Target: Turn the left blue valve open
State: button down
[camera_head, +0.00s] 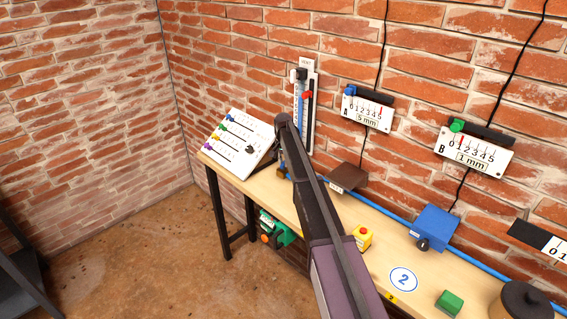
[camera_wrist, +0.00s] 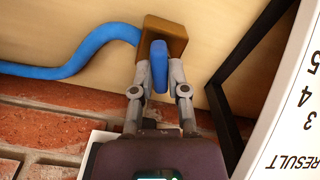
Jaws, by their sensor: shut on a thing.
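The blue valve handle (camera_wrist: 158,52) shows in the wrist view as an upright rounded blue bar in front of a brown block (camera_wrist: 176,35). A blue hose (camera_wrist: 100,36) runs to the block from the left. My gripper (camera_wrist: 159,68) has one finger on each side of the handle and is shut on it. In the head view the brown valve part (camera_head: 281,172) peeks out left of my arm at the back of the bench. My arm hides most of the valve and my gripper there.
A white slider panel (camera_head: 240,139) stands close on the left of the valve. A wall gauge (camera_head: 303,107) is above it. The wooden bench (camera_head: 330,222) carries a yellow box (camera_head: 363,238), a blue box (camera_head: 433,228) and a green block (camera_head: 449,303). A blue pipe (camera_head: 385,216) runs along the wall.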

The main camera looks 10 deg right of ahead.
jog(key=n, duration=1.3)
jog(key=shift+n, duration=0.4)
jog(key=shift+s, duration=0.1)
jog(key=c, duration=0.6)
grip_release()
jog(key=shift+c, duration=0.2)
jog(key=shift+m, duration=0.4)
